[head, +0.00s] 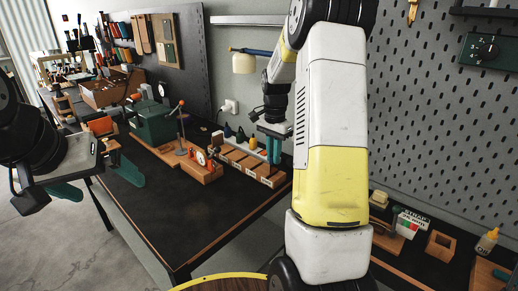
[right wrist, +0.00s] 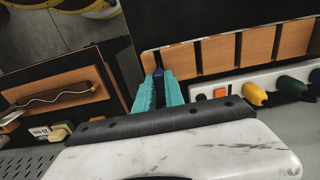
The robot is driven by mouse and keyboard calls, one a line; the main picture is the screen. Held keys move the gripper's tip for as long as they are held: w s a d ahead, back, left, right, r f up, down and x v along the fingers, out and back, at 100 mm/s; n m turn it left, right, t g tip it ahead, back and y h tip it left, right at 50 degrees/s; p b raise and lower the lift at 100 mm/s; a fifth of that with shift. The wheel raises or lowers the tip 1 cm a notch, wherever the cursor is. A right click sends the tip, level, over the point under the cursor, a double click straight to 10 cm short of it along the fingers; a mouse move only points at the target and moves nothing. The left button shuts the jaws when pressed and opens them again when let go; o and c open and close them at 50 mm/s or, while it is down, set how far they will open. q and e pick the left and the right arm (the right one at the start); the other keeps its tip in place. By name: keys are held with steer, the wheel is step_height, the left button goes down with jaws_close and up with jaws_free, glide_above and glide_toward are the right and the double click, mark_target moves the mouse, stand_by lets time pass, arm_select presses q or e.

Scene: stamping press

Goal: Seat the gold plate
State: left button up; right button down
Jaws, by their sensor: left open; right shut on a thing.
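My right gripper (head: 273,154) points down at the right end of a wooden tray (head: 232,158) with several compartments. In the right wrist view, its teal fingers (right wrist: 158,82) are shut on a small dark blue piece (right wrist: 158,73) at the end compartment of the tray (right wrist: 200,42). Whether the piece is inside the compartment or above it I cannot tell. My left gripper (head: 104,186) is open and empty at the left, in front of the bench. A green press-like machine (head: 154,118) stands on the bench. I cannot make out a gold plate in either view.
A wooden block with a dial (head: 202,168) stands left of the tray. A power strip with plugs (right wrist: 232,92) runs behind it. A pegboard wall (head: 445,110) rises at the right. The front of the black bench (head: 165,215) is clear.

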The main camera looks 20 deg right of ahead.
steer(key=shift+f, duration=1.05)
steer(key=shift+f, duration=0.2)
steer(key=c, duration=1.3)
jaws_free()
steer(key=shift+c, duration=0.2)
steer(key=shift+r, duration=0.1)
step_height(320, 180, up, 6)
steer(key=shift+r, duration=0.85)
